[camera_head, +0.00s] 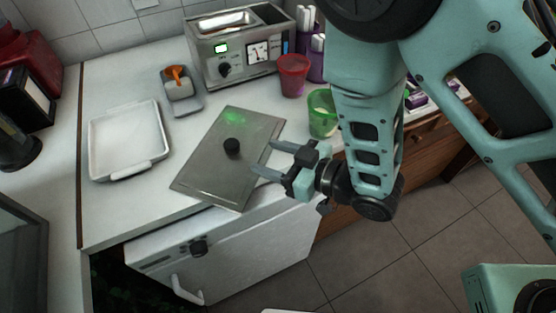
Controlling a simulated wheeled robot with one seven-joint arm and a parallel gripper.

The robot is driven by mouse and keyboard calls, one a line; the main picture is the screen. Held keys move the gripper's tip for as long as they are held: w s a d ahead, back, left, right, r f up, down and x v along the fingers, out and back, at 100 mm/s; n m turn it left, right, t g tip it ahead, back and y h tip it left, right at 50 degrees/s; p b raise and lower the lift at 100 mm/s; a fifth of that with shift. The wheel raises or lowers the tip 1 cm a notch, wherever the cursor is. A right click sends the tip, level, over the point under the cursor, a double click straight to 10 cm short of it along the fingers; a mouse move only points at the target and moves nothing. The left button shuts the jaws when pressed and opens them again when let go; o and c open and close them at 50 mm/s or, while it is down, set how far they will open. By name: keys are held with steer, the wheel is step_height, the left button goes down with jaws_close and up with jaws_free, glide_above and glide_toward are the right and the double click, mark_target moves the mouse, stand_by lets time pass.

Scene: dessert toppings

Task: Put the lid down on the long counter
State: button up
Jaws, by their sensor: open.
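The lid (213,178), a flat grey metal rectangle with a round black knob (232,146), lies on the white counter (108,212) near its front edge. It lies at an angle to the counter, and its front corner comes close to the counter's front edge. My gripper (262,159) is open, with its two fingers pointing left at the lid's right side. The fingertips are to the right of the knob and apart from it. Nothing is between the fingers. I cannot tell how high the fingers are above the lid.
A white tray (93,150) is left of the lid. A small dish (190,104) with an orange-handled item and a toaster-like appliance (204,58) stand behind it. Red (293,78) and green (321,122) cups stand to the right. Bare counter shows left of the lid.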

steer(key=w+d+r+m+h, duration=0.1)
steer(key=w+d+h, duration=0.1)
steer(key=h, duration=0.1)
steer(key=shift+w+d+r+m+t+h, duration=0.1)
steer(key=shift+w+r+m+t+h, duration=0.1)
steer(key=shift+r+m+t+h, duration=0.15)
steer(key=s+d+r+m+g+h, duration=0.2)
steer(key=s+d+r+g+h, duration=0.1)
steer(key=s+d+r+h, duration=0.2)
steer(key=s+d+r+m+g+h, duration=0.1)
steer(key=s+d+r+g+h, duration=0.3)
steer(key=s+d, duration=0.6)
step_height(320, 180, up, 2)
steer(key=shift+d+r+m+h, duration=0.15)
steer(key=shift+d+m+h, duration=0.2)
steer(key=shift+d+h, duration=0.3)
